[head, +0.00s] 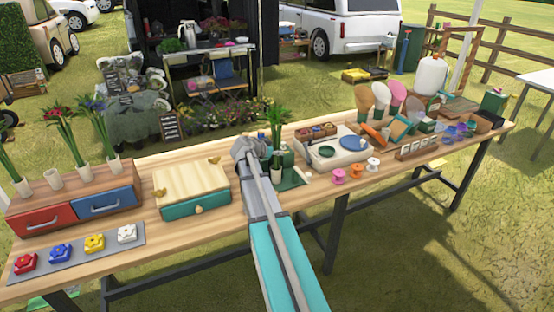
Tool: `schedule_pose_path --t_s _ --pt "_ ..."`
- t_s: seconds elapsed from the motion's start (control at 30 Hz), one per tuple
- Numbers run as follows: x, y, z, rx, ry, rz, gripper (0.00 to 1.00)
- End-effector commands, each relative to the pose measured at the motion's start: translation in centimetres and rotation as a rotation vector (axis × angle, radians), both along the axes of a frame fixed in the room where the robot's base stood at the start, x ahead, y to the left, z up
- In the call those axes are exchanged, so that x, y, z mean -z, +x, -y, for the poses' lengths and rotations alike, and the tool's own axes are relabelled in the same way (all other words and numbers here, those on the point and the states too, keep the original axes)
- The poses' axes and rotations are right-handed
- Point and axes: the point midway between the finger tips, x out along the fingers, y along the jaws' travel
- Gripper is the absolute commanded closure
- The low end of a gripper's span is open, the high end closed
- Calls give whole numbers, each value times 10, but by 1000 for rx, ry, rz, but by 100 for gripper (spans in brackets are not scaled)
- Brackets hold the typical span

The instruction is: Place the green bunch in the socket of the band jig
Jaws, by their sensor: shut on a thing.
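My gripper (254,150) is grey and sits over the middle of the table, partly hidden by my own forearm. It is shut on the green bunch (274,128), whose long leaves spread above it and whose stems run down on its right side. The bunch stands nearly upright. A small cream cup or sleeve (277,187) shows at the foot of the stems, over a dark green base (297,181), which looks like the band jig. I cannot tell whether the stems are inside the cup or in front of it.
Left are a wooden box (190,183) with a teal drawer, a red-and-blue drawer unit (75,205) with potted stems, and coloured buttons (94,243). Right are a white station (335,150), spools (356,171) and a crowded far end. The table's front strip is mostly clear.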

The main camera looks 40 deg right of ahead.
Motion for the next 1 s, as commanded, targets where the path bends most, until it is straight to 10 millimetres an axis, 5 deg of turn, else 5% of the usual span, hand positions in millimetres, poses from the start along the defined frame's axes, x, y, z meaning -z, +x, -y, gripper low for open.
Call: schedule_pose_path --t_s 0.3,0.9,0.93,1.0 --pt "27 0 0 -1 0 0 100" --pt "33 1 -1 -2 0 0 100" --pt "32 1 -1 -2 0 0 64" --pt "32 1 -1 -2 0 0 51"
